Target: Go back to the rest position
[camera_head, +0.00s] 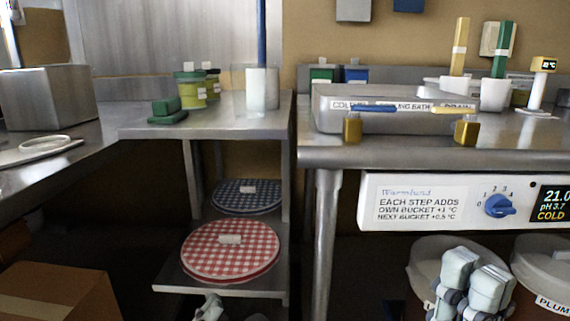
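My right gripper (475,277) is at the lower right, in front of the bucket area under the counter. Its two pale fingertips are close together, with no object visible between them; I cannot tell whether they are fully shut. My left gripper (212,308) shows only as a small pale piece at the bottom edge, below the shelf, so its state is hidden. Neither gripper visibly touches anything.
A metal counter (385,156) carries a cooling bath (335,112). A control panel (420,203) with a blue knob hangs below, above two buckets (540,262). Left, a shelf unit (185,283) holds red and blue checked cloth covers. A cardboard box (60,292) stands lower left.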

